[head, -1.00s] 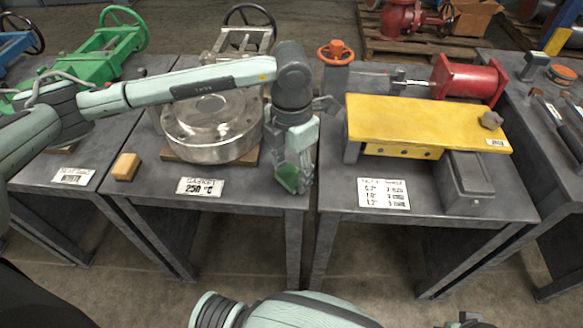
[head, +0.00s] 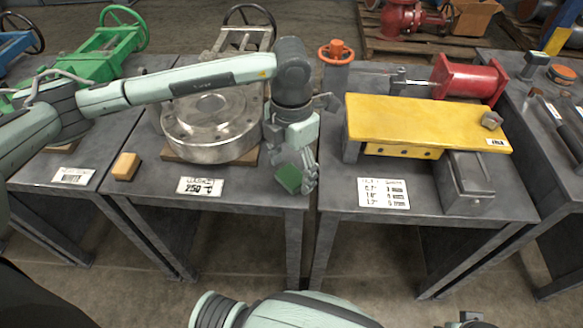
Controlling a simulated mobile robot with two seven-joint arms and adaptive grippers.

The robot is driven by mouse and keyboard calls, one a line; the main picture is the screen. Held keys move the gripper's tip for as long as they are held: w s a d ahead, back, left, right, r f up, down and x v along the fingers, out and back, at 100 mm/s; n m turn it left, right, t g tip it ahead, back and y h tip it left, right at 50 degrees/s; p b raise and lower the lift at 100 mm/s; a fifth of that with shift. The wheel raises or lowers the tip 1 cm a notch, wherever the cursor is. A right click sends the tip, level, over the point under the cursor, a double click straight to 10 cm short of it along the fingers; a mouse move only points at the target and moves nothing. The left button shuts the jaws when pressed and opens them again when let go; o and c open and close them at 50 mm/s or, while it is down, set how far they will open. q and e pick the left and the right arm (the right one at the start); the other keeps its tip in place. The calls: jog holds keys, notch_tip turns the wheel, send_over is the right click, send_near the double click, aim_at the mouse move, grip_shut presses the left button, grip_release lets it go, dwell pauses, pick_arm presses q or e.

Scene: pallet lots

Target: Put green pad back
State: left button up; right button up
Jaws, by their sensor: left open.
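The green pad (head: 288,179) is a small dark green block at the front right corner of the middle table. My left gripper (head: 296,170) points down over that corner with its fingers spread. One finger is right of the pad, close to it; I cannot tell whether they touch. The other finger is partly hidden behind the pad. The pad looks tilted in the picture, and its underside is hidden. My right gripper's fingers do not show; only part of my right arm is at the bottom edge.
A round metal flange (head: 211,125) stands on the middle table (head: 240,203), with a yellow-orange block (head: 126,166) and a label card (head: 200,186) near it. A yellow plate (head: 420,122) and grey box (head: 466,184) stand on the right table. A gap separates the tables.

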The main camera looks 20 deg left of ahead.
aim_at(292, 175)
pick_arm(q)
notch_tip(292, 175, up, 12)
jog(key=shift+f, duration=0.25)
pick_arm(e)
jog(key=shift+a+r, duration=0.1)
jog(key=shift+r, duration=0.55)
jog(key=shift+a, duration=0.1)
